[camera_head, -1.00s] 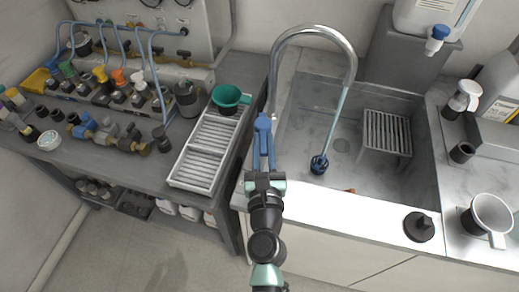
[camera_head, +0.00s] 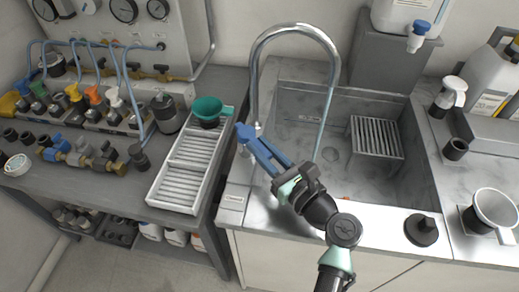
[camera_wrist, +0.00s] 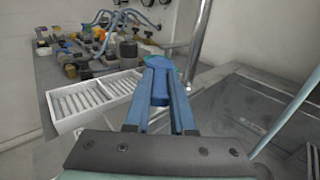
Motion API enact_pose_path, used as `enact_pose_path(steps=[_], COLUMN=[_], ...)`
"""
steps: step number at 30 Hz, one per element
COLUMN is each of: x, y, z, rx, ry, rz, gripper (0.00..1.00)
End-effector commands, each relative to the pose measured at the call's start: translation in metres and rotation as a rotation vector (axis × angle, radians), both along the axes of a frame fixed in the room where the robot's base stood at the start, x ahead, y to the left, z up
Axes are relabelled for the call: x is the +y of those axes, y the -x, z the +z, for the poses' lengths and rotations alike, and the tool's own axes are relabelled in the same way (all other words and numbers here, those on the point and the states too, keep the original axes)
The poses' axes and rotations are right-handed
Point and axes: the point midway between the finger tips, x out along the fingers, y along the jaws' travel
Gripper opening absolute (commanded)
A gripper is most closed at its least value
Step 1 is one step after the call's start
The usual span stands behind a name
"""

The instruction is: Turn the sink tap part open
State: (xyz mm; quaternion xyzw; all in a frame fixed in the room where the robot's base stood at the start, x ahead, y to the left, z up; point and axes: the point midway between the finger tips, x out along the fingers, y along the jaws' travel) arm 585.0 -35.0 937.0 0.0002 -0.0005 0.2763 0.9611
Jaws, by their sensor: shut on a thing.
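The sink tap (camera_head: 334,62) is a tall chrome gooseneck rising at the sink's left rim. A thin straight length hangs from its spout into the sink; its lower end is hidden behind my gripper. My gripper (camera_head: 246,136) has long blue fingers and reaches to the tap's base from the front right. Its tips are closed on a blue piece, which I take as the tap handle (camera_wrist: 160,84); it shows between the fingers in the wrist view. The fingers hide much of the handle, so its exact angle cannot be told.
A white slatted tray (camera_head: 178,188) and a teal cup (camera_head: 207,109) stand close left of the gripper. The grey sink (camera_head: 290,145) holds a slatted stand (camera_head: 376,137).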

Motion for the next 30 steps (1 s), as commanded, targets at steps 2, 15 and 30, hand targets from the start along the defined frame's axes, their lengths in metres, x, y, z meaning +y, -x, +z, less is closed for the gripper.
enact_pose_path(steps=[2, 15, 30], x=[-0.001, -0.0008, -0.002], y=[-0.0004, -0.0005, 0.0012], z=[-0.0007, -0.0012, -0.0005], rx=[0.001, 0.003, 0.002], ry=[0.002, 0.002, 0.001], rz=[0.009, 0.017, 0.016], gripper=[0.0, 0.0, 0.53])
